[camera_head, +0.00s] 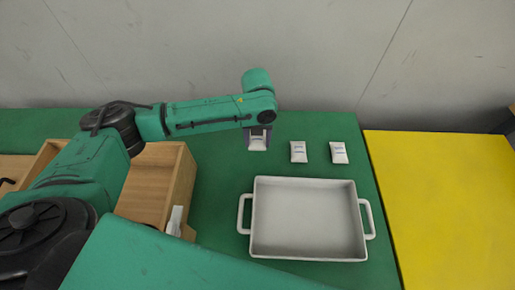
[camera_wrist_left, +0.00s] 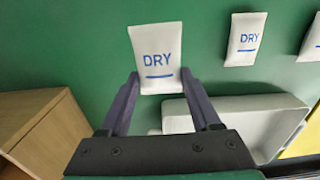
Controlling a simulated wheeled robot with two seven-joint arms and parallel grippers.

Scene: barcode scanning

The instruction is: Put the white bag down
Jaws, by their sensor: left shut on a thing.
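My left gripper (camera_head: 257,136) is over the far part of the green table, behind the white dish and left of two loose bags. It is shut on a white bag (camera_wrist_left: 156,52) marked "DRY", which sits upright between the two fingers in the left wrist view. Two similar white bags, a nearer one (camera_head: 298,152) and one farther right (camera_head: 339,153), lie on the table. They also show at the upper right of the left wrist view. My right gripper is not in view.
A white dish (camera_head: 256,215) with two handles stands empty on the green table (camera_head: 222,160). A yellow surface (camera_head: 440,200) lies at the right.

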